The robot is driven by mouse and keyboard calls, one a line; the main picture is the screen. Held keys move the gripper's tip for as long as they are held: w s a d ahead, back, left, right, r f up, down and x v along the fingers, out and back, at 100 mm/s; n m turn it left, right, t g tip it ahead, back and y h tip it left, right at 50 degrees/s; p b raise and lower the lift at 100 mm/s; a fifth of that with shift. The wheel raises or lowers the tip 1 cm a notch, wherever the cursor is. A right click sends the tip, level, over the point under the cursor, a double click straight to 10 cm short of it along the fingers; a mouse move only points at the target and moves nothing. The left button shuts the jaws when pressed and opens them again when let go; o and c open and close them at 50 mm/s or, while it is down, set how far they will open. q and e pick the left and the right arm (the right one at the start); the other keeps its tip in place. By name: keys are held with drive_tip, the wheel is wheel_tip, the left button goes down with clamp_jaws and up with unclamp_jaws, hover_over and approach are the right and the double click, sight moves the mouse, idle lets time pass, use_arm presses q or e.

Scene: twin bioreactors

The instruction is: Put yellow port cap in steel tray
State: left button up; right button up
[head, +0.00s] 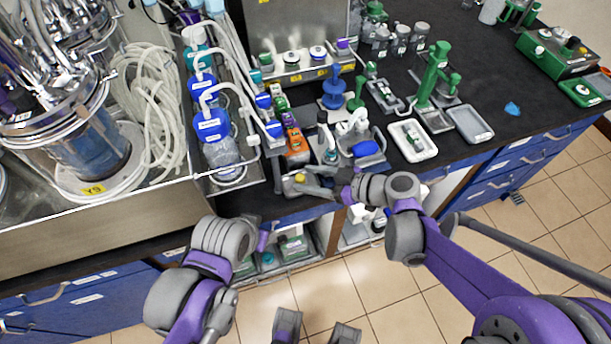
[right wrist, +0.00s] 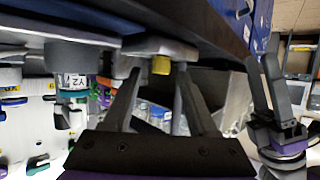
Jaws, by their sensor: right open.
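The yellow port cap (head: 300,178) sits on a grey metal piece at the bench's front edge. In the right wrist view the yellow port cap (right wrist: 161,65) shows between and near my fingertips; contact cannot be told. My right gripper (head: 318,184) reaches in from the right, its open fingers around or just short of the cap. It also shows in the right wrist view (right wrist: 158,72). A flat, empty grey tray (head: 470,123), seemingly the steel tray, lies on the bench to the right. A gripper (right wrist: 268,85), apparently my left, stands at the right wrist view's right side; its jaw state is unclear.
A white tray (head: 427,153) holding small items lies left of the grey tray. A green stand (head: 431,75) rises behind them. Blue-capped bottles (head: 210,125) and tubing crowd the left. Bench right of the grey tray is mostly clear.

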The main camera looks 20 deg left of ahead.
drive_tip(key=v, duration=1)
drive_tip(key=shift+d, duration=0.3)
drive_tip(key=shift+s, duration=0.15)
drive_tip(key=s+d+f+m+t+h, duration=0.1)
drive_tip(key=s+d+f+m+h, duration=0.2)
drive_tip(key=s+d+m+h, duration=0.3)
drive_tip(key=s+d+f+m+t+h, duration=0.1)
drive_tip(key=s+d+f+m+h, duration=0.2)
drive_tip(key=s+d+m+h, duration=0.3)
drive_tip(key=d+m+h, duration=0.1)
drive_tip(key=d+m, duration=0.2)
drive_tip(key=d, duration=0.3)
drive_tip(key=shift+s+m+t, duration=0.3)
drive_tip(key=shift+s+m, duration=0.1)
